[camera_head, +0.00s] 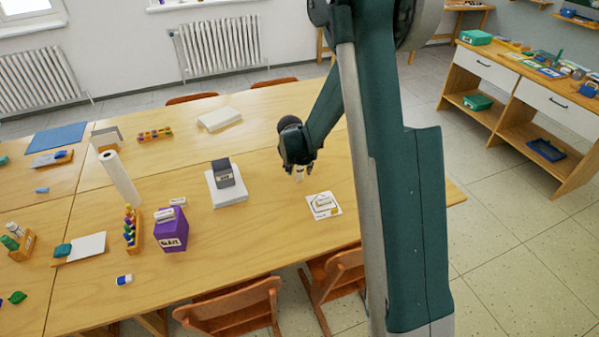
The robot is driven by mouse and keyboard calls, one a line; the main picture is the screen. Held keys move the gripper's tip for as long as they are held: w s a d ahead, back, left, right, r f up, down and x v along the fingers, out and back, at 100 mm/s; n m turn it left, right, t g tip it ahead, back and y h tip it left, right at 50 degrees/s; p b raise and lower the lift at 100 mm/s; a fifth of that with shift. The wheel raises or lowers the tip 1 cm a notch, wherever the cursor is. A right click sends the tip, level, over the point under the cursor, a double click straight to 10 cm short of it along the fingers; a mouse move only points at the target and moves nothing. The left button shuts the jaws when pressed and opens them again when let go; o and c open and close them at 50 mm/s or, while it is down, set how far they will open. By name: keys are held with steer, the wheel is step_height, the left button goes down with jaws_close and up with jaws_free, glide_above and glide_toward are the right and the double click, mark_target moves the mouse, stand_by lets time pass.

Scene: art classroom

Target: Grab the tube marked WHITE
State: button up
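My gripper (299,170) hangs low over the right part of the long wooden table (265,235), fingers pointing down. A small white object (299,176) shows between and just below the fingertips. It may be the tube, but no lettering on it can be read. I cannot tell whether the fingers touch it or whether it rests on the table. A white card (323,206) with a dark and yellowish print lies just in front and to the right of the gripper. No marking WHITE is legible anywhere in view.
Left of the gripper are a dark grey box (223,173) on a white stack (228,193), a purple box (171,230), a rack of coloured tubes (132,232) and a paper roll (119,179). White sheets (219,119) lie behind. Chairs (236,308) line the front edge.

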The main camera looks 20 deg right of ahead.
steer(key=c, duration=1.1)
steer(key=shift+o, duration=0.2)
steer(key=shift+r, duration=0.15)
steer(key=shift+r+p, duration=0.95)
steer(key=shift+r, duration=3.95)
